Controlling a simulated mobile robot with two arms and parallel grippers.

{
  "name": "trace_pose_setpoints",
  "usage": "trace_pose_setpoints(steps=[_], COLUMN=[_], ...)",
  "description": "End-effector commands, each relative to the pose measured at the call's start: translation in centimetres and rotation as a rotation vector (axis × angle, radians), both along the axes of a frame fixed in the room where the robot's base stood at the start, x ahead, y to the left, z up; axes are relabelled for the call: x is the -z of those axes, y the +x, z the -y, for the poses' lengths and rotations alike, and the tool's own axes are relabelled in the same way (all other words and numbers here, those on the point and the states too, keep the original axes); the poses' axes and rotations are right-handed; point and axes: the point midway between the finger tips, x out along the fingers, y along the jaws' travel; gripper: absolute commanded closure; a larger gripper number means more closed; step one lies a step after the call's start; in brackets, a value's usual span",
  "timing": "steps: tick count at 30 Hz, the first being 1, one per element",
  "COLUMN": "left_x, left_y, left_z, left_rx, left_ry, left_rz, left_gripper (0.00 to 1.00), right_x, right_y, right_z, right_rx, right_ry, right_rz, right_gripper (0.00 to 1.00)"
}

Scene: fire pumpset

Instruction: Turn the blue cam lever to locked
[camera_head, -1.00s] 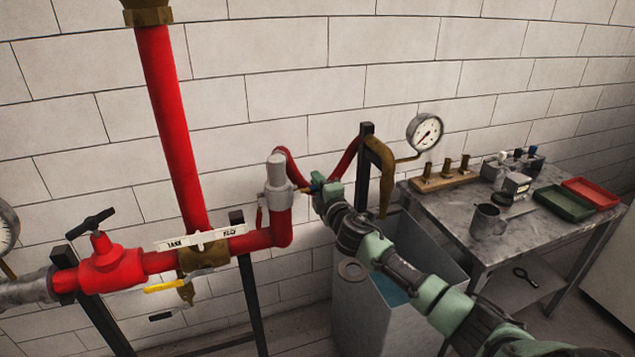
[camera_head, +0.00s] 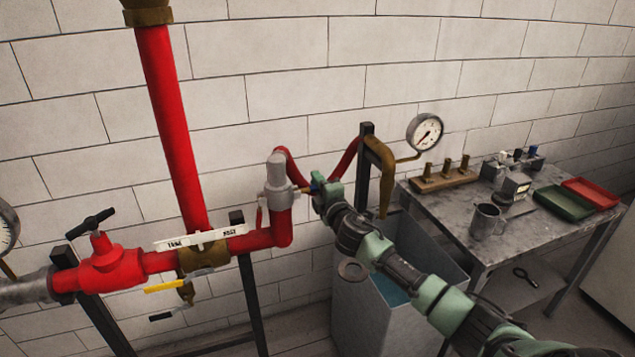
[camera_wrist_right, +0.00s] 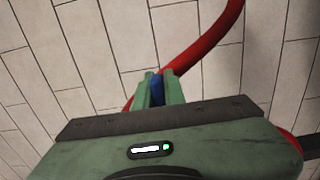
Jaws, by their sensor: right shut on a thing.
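The blue cam lever (camera_wrist_right: 157,88) shows between the two green fingers in the right wrist view. In the head view only a small blue bit of it (camera_head: 314,190) shows beside the grey coupling (camera_head: 278,184) on the red pipe. My right gripper (camera_head: 318,192) is shut on the lever, and its fingers also show in the right wrist view (camera_wrist_right: 158,87). The fingers hide most of the lever, so its exact angle is hard to tell. My left gripper is not in view.
A red hose (camera_head: 344,160) runs behind my right gripper to a brass pipe (camera_head: 385,175) with a gauge (camera_head: 424,132). A grey tank (camera_head: 375,310) stands below my arm. A metal table (camera_head: 440,207) with trays and a mug stands at the right.

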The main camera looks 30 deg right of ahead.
Motion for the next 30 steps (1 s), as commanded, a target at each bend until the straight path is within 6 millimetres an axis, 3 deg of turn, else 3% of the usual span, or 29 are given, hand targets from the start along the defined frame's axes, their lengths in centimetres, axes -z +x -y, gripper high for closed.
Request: trace_pose_setpoints(steps=[14, 30], left_x=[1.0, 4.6], left_y=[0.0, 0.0], left_z=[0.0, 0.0], left_rx=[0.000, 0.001], left_ry=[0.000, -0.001], left_rz=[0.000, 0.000], left_gripper=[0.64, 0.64], right_x=[1.1, 4.1], right_y=[0.0, 0.2], right_z=[-0.1, -1.1], right_rx=[0.000, 0.000], right_ry=[0.084, 0.534], right_rz=[0.016, 0.125], right_gripper=[1.00, 1.00])
